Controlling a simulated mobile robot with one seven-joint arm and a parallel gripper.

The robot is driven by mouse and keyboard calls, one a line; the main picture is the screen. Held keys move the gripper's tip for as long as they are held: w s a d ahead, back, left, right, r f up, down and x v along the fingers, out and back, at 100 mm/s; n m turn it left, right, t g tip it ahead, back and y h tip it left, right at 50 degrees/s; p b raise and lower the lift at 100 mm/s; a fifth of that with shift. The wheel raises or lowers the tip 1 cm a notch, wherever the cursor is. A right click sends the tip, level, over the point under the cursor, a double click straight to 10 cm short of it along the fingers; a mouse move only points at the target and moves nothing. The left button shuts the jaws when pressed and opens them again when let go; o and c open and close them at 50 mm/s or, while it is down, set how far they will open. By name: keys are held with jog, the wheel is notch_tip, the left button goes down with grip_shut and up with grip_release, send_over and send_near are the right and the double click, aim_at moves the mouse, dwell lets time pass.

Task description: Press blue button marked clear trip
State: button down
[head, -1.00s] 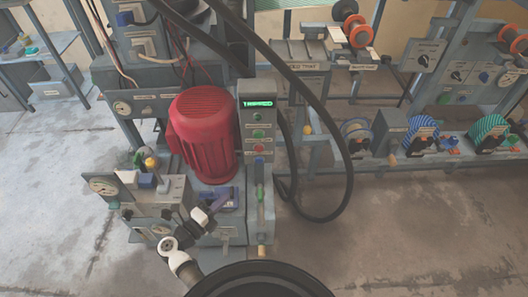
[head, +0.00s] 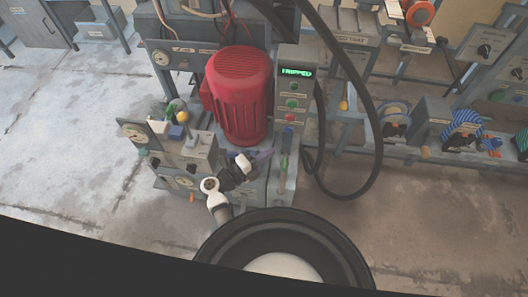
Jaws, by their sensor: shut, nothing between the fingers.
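The grey control box (head: 294,95) stands right of the red motor and has a lit green display (head: 296,72) that reads TRIPPED. Below the display are a green button (head: 292,103) and a red button (head: 290,118), with small labels I cannot read. A small blue part (head: 289,131) shows low on the same column. Another blue block (head: 176,131) sits on the gauge unit at left. I cannot tell which blue part is marked clear trip. My gripper (head: 250,164) is small in view, shut and empty, in front of the machine's base and below the control box.
The red motor (head: 239,95) stands close behind my gripper. A thick black hose (head: 374,150) loops right of the control box. The gauge unit (head: 150,140) is at left. A rack with reels (head: 461,130) stands at right. Bare floor (head: 60,150) is clear at left.

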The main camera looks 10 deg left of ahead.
jog(key=w+d+p, duration=0.1)
jog(key=w+d, duration=0.3)
jog(key=w, duration=0.4)
jog(key=shift+w+d, duration=0.2)
jog(key=shift+w, duration=0.05)
